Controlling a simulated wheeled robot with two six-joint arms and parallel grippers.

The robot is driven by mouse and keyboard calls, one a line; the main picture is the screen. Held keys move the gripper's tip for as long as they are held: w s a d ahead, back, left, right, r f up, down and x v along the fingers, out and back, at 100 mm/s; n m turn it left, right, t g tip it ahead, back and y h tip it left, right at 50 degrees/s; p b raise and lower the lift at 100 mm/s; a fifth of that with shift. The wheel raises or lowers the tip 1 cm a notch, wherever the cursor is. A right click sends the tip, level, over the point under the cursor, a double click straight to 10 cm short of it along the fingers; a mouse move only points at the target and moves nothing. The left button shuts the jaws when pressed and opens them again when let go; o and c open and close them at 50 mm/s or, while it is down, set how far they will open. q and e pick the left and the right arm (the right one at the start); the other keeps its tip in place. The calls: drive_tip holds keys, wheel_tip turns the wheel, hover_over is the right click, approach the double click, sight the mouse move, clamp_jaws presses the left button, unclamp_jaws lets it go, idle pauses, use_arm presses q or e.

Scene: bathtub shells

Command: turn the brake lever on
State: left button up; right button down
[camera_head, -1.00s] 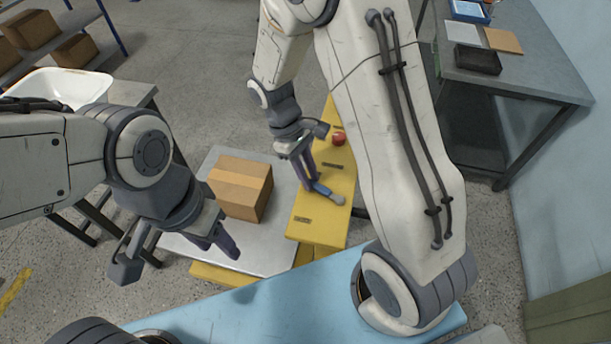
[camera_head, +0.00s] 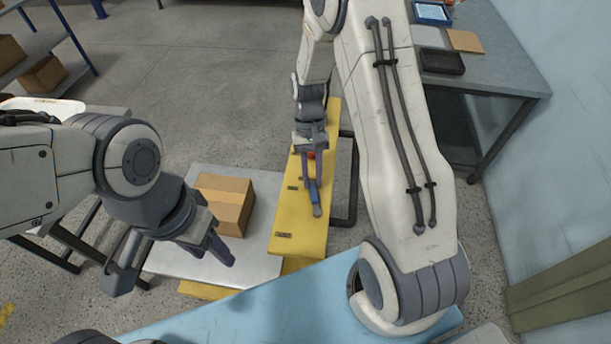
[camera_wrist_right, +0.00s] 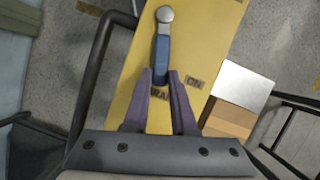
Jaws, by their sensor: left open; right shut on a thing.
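The brake lever (camera_head: 315,196) has a blue arm with a grey rounded end and sits on a yellow panel (camera_head: 292,215). In the head view it points toward the near edge of the panel. My right gripper (camera_head: 313,180) is shut on the lever. In the right wrist view, its purple fingertips (camera_wrist_right: 162,76) are at the near part of the blue arm (camera_wrist_right: 162,50). An ON label (camera_wrist_right: 194,82) lies right of the fingers, and a BRAKE label (camera_wrist_right: 160,93) is partly hidden between them. My left gripper (camera_head: 219,249) is open and empty, over the near part of a metal platform.
A cardboard box (camera_head: 226,203) stands on the metal platform (camera_head: 170,250) left of the yellow panel. A red knob (camera_head: 311,155) is partly hidden behind my right gripper. A blue surface (camera_head: 270,302) lies in front. A grey workbench (camera_head: 490,75) stands at the right.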

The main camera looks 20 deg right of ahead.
drive_tip(key=shift+s+d+r+m+t+y, duration=0.15)
drive_tip(key=shift+s+d+m+y, duration=0.1)
drive_tip(key=shift+d+m, duration=0.5)
drive_tip(key=shift+s+d+f+m+t+y, duration=0.2)
drive_tip(key=shift+d+m, duration=0.3)
drive_tip(key=shift+m, duration=0.45)
drive_tip(key=shift+w, duration=0.1)
drive_tip(key=c, duration=0.7)
unclamp_jaws()
drive_tip(key=b+v, duration=0.1)
drive_tip(key=v, duration=0.9)
drive_tip(key=shift+d+r, duration=0.15)
drive_tip(key=shift+r, duration=0.15)
